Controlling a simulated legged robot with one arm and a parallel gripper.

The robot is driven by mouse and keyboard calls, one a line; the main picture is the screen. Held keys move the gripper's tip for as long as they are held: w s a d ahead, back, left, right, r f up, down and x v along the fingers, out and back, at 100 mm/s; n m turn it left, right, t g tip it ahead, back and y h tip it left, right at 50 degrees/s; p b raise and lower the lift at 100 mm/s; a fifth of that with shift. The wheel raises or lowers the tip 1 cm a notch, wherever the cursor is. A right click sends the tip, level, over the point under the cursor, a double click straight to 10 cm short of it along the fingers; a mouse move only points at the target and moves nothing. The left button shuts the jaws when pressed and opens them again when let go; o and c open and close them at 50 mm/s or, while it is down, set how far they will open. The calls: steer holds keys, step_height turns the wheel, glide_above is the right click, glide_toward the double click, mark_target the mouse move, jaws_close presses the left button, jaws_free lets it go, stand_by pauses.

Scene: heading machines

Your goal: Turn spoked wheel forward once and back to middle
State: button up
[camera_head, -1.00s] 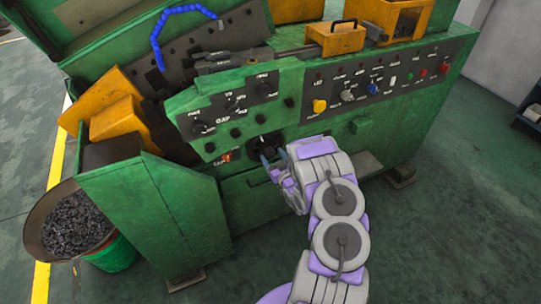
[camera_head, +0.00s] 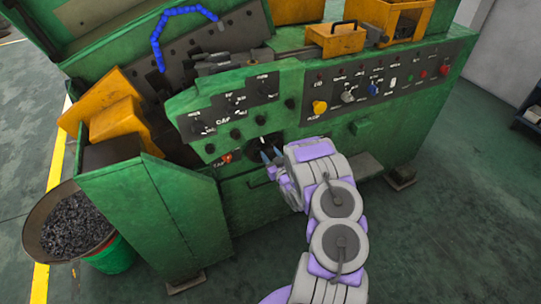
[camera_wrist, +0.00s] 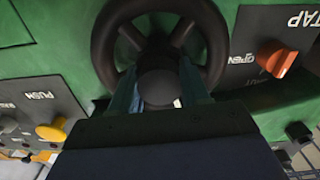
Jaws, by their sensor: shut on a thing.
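The black spoked wheel (camera_wrist: 215,45) fills the top middle of the wrist view, with its rim, spokes and round hub (camera_wrist: 160,87) showing. In the head view the wheel (camera_head: 262,144) sits low on the green machine's front and is partly hidden by my gripper. My gripper (camera_wrist: 160,95) has a blue-grey finger on either side of the hub and is shut on the wheel. The fingertips reach in behind the rim's lower part. In the head view my gripper (camera_head: 270,158) meets the wheel from the lower right.
An orange TAP switch (camera_wrist: 277,58) is right of the wheel in the wrist view, and a yellow push button (camera_wrist: 52,130) is at left. The green machine (camera_head: 190,215) carries panels of knobs. A bowl of metal chips (camera_head: 72,222) stands at left.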

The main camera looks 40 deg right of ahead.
jaws_close()
steer(key=shift+r+m+p, duration=0.2)
steer(key=shift+m+p, duration=1)
steer(key=shift+p, duration=0.05)
steer(key=shift+f+m+p, duration=0.2)
steer(key=shift+m+p, duration=0.3)
steer(key=shift+m, duration=0.3)
steer(key=o, duration=0.8)
jaws_free()
steer(key=shift+d, duration=0.1)
steer(key=shift+s, duration=0.15)
steer(key=p+v, duration=0.2)
steer(key=v, duration=1.5)
